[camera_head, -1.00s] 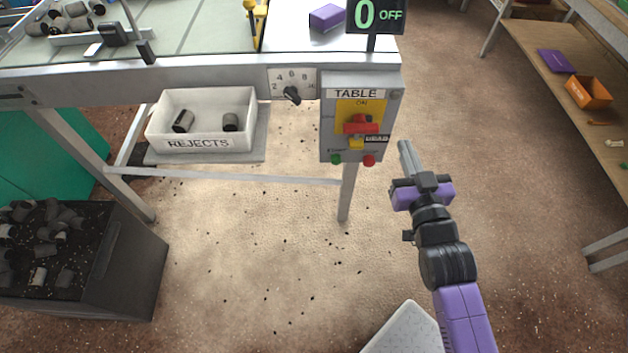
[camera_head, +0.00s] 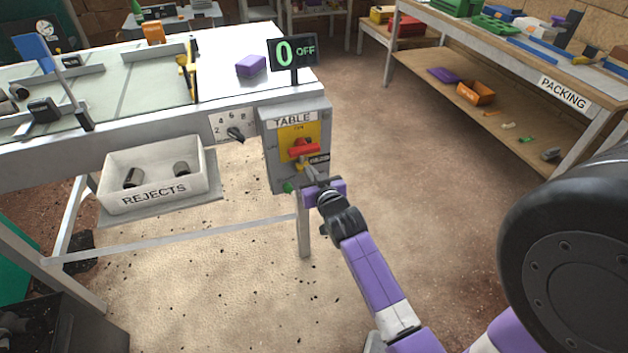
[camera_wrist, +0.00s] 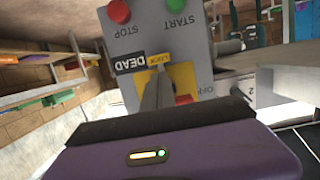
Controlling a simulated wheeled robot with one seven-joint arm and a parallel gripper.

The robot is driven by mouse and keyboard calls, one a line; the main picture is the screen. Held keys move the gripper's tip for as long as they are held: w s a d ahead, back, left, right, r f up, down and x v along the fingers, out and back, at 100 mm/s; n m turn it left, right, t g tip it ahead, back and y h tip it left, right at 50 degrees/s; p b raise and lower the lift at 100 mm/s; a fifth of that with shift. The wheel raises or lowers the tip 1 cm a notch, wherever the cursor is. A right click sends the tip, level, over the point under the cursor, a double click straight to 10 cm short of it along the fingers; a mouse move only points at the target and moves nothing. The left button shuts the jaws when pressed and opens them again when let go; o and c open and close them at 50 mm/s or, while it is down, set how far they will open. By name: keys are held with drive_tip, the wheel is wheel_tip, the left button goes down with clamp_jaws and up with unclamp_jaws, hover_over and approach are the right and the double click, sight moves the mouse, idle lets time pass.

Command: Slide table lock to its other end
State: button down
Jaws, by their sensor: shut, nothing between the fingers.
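The table lock is a small yellow tab (camera_wrist: 159,61) on the front of the grey TABLE control box (camera_head: 283,165). In the wrist view, which shows the box upside down, it sits right beside the black-and-white DEAD label (camera_wrist: 129,64). The label also shows in the head view (camera_head: 319,159), where my gripper hides most of the tab. My gripper (camera_head: 309,169) is shut and empty, its tips pointing at the box just below the red switch handle (camera_head: 303,149). In the wrist view the shut fingers (camera_wrist: 157,85) overlap the tab's lower edge; I cannot tell whether they touch it.
Red STOP (camera_wrist: 119,11) and green START (camera_wrist: 177,5) buttons sit close to the lock. A dial (camera_head: 235,133) is left of the box. The display (camera_head: 293,51) above reads 0 OFF. The REJECTS bin (camera_head: 155,182) hangs lower left. Open floor lies right, before the packing bench (camera_head: 480,85).

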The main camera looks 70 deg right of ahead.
sight(304, 161)
drive_tip(key=shift+x, duration=1.55)
